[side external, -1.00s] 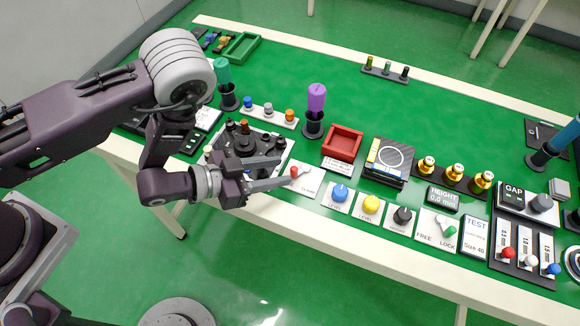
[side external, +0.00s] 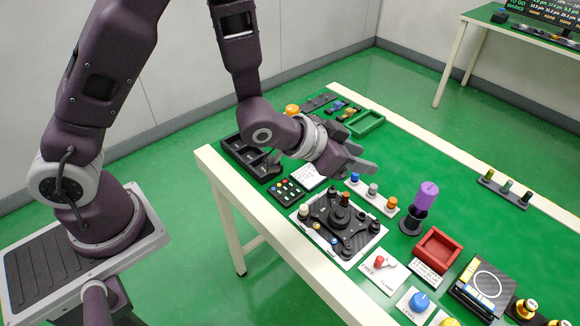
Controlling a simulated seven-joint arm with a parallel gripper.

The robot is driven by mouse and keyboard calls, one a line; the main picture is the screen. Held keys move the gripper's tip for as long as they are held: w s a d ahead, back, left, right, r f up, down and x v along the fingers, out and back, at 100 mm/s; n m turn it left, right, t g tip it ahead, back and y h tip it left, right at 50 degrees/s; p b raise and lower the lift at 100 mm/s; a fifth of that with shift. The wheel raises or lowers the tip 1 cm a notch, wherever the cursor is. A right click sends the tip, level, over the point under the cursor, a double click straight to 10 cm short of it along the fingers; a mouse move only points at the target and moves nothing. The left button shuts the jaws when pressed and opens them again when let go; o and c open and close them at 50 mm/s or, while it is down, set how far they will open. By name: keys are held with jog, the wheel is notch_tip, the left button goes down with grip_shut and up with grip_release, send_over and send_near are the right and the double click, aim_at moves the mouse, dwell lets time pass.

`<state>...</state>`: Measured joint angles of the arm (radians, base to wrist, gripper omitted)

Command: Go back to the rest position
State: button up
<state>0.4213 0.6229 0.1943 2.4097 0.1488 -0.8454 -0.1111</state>
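My gripper (side external: 366,160) is raised above the green table (side external: 400,137), over its left part near the white pad and the row of coloured knobs. Its two dark fingers point to the right with a gap between them, and nothing shows in the gap. My purple arm reaches down to it from the top of the side external view. The clamp switch (side external: 380,263) with its red knob stands on its plate below, well apart from the gripper.
A black compartment tray (side external: 240,152) lies at the left edge.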

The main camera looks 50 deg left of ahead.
jog(key=s+a+r+n+g+y, duration=0.1)
jog(key=s+a+r, duration=0.4)
jog(key=r, duration=0.2)
jog(key=s+a+r+n+g+y, duration=0.1)
jog(key=s+a+r+n+y, duration=0.1)
jog(key=s+a+r, duration=0.35)
jog(key=s+a+r+g, duration=0.1)
jog(key=s+r, duration=0.1)
jog(key=s, duration=0.6)
jog(key=s+a+r+n+g, duration=0.1)
jog(key=s, duration=0.8)
jog(key=shift+s+a+r+g, duration=0.2)
jog(key=shift+r+g, duration=0.15)
jog(key=shift+g, duration=0.05)
